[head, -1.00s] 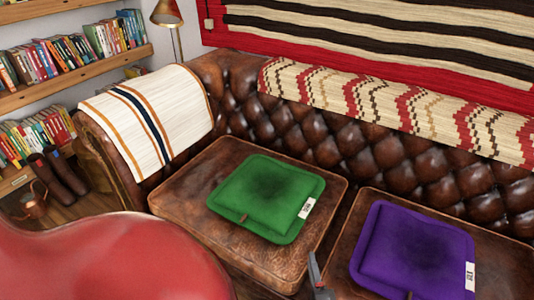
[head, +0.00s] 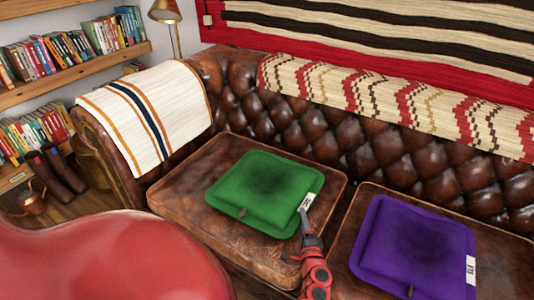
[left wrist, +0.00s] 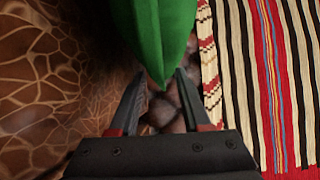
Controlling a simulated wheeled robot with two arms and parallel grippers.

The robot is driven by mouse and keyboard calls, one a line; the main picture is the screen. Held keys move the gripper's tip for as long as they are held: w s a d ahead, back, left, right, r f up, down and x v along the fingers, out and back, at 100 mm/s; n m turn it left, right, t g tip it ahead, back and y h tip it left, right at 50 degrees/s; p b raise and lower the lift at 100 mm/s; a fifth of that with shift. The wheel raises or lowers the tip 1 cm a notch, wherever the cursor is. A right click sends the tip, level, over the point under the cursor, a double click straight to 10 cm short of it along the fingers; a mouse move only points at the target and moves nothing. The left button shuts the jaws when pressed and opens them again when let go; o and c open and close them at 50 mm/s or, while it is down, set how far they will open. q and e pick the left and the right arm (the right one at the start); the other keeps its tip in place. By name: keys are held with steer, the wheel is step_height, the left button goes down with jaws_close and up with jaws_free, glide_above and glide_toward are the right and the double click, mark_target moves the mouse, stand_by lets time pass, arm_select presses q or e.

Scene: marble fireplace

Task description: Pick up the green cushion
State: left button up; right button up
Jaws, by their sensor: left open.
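The green cushion (head: 266,192) lies flat on the left seat of the brown leather sofa, with a white tag at its right edge. My left gripper (head: 306,222) is at the cushion's right corner, beside the tag, coming from the front. In the left wrist view, the open fingers of the left gripper (left wrist: 162,82) stand on either side of a pointed corner of the green cushion (left wrist: 162,35). I cannot tell whether either finger touches it. My right gripper is not in view.
A purple cushion (head: 415,248) lies on the seat to the right. The tufted sofa back (head: 330,140) rises behind, with a patterned throw (head: 385,100) over it. A striped cloth (head: 150,115) covers the left armrest. A red rounded surface (head: 100,260) fills the lower left.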

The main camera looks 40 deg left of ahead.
arm_select(q)
steer(key=shift+w+a, duration=0.45)
steer(key=shift+a, duration=0.15)
jaws_close()
stand_by(0.9)
